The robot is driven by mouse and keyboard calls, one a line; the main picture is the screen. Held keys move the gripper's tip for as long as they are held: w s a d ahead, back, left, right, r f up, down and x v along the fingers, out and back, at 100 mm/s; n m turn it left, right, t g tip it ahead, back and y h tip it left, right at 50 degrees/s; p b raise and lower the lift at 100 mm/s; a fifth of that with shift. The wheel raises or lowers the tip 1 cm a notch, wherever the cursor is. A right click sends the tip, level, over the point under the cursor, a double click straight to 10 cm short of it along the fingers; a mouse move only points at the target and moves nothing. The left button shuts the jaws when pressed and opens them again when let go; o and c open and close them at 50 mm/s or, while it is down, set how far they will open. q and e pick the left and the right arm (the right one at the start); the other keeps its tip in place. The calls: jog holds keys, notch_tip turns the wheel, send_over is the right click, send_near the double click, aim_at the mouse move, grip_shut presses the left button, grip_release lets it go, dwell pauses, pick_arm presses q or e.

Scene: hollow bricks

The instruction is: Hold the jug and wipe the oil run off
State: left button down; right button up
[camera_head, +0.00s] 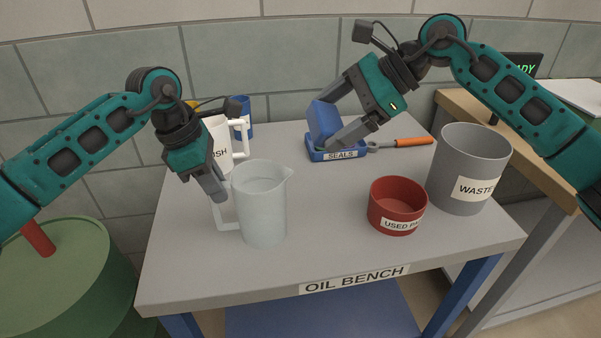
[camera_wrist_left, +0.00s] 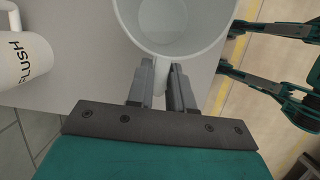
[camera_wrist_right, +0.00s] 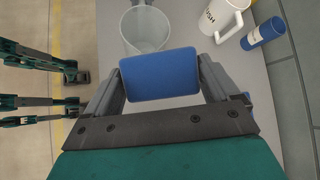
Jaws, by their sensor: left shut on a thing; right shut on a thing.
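The clear jug (camera_head: 263,212) stands upright on the bench, its spout to the right and its handle to the left. My left gripper (camera_head: 219,194) is shut on the jug's handle, which also shows between the fingers in the left wrist view (camera_wrist_left: 160,78). My right gripper (camera_wrist_right: 160,78) is shut on a blue block-shaped pad (camera_head: 323,122) and holds it above the blue SEALS tray, apart from the jug. The pad fills the space between the fingers in the right wrist view. I cannot make out an oil run on the jug.
The blue SEALS tray (camera_head: 338,155) and an orange-handled tool (camera_head: 410,142) lie at the back. A red used-pad bowl (camera_head: 397,205) and grey waste bin (camera_head: 468,170) stand right. A white FLUSH jug (camera_head: 219,143) and blue can (camera_head: 246,118) stand behind the left gripper. The bench (camera_head: 330,235) is clear between jug and bowl.

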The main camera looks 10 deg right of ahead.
pick_arm(q)
jog(key=shift+f, duration=0.1)
jog(key=c, duration=0.9)
grip_release()
jog(key=v, duration=1.2)
